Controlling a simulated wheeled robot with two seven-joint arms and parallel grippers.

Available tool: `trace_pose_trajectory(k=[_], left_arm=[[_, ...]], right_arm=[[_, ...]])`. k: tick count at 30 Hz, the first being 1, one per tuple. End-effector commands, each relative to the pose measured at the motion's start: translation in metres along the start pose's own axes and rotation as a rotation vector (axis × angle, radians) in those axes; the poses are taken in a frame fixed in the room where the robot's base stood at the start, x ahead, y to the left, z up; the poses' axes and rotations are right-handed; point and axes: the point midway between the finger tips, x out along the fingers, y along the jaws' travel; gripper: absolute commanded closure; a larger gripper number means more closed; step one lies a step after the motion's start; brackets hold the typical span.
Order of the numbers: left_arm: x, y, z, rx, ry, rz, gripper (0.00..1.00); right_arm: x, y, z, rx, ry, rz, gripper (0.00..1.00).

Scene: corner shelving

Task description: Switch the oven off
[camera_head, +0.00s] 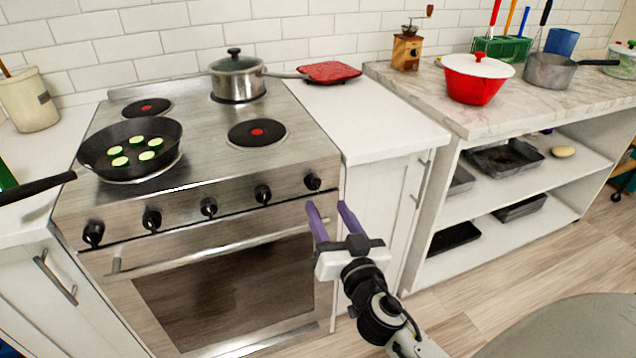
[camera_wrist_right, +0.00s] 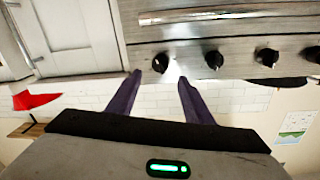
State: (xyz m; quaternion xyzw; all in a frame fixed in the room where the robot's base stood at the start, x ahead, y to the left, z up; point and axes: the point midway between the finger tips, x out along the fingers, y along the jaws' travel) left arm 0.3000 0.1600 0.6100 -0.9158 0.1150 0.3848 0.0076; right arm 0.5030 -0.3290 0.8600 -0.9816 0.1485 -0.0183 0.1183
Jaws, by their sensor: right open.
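The steel oven (camera_head: 222,285) stands at the left with a row of several black knobs along its front panel. The rightmost knob (camera_head: 312,181) is closest to my right gripper (camera_head: 330,213). My right gripper is open and empty, its purple fingers pointing at the panel just below and right of that knob. In the right wrist view the gripper (camera_wrist_right: 158,85) has a knob (camera_wrist_right: 161,63) just past its fingertips, between them and nearer one finger. No contact with the knob is visible. My left gripper is not in view.
A black pan (camera_head: 130,148) with zucchini slices and a lidded steel pot (camera_head: 238,78) stand on the stove. The oven handle (camera_head: 210,250) juts out below the knobs. A white cabinet (camera_head: 378,215) and open shelf (camera_head: 520,190) stand at the right.

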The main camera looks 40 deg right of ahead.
Motion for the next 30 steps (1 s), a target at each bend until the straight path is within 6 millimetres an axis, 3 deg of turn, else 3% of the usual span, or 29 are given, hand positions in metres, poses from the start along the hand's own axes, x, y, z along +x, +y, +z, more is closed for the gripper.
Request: trace_pose_trajectory(k=[6, 12, 23, 26, 30], left_arm=[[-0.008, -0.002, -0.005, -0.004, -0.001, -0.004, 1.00], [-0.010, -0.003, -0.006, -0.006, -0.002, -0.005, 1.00], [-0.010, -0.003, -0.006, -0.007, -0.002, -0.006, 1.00], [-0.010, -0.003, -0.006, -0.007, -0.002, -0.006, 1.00], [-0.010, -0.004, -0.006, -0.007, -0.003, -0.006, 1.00]], right_arm=[[0.043, -0.001, -0.003, -0.002, 0.001, -0.001, 0.53], [0.068, -0.001, -0.001, -0.001, 0.000, 0.000, 0.53], [0.074, 0.000, 0.000, 0.000, -0.002, 0.000, 0.53], [0.074, 0.000, 0.000, 0.000, -0.002, 0.000, 0.65], [0.074, 0.000, 0.000, 0.000, -0.002, 0.000, 0.89]])
